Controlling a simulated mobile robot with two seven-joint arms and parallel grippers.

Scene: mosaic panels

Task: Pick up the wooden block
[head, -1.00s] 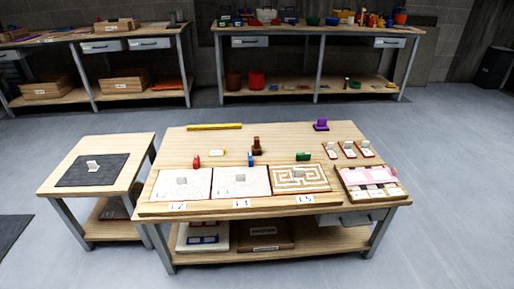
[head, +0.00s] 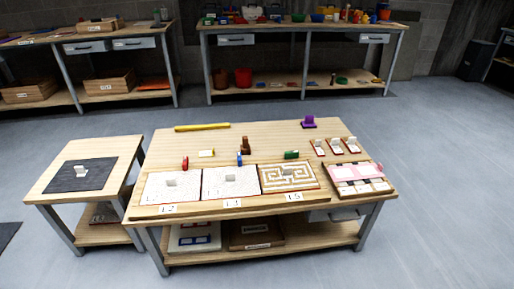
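A dark brown block (head: 245,146), which looks like wood, stands upright near the middle of the table (head: 270,137), behind the mosaic panels. A small cream piece (head: 206,153) lies to its left and may also be wood; I cannot tell. A blue piece (head: 239,159) stands just in front of the brown block, a red piece (head: 185,163) farther left and a green piece (head: 291,155) to the right. Neither of my grippers is in view.
Three panels (head: 230,181) lie along the table's front, with a pink-and-white tray (head: 357,171) at right. A yellow bar (head: 202,127) and purple piece (head: 309,121) lie at the back. A side table (head: 116,153) stands left. Floor at right is clear.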

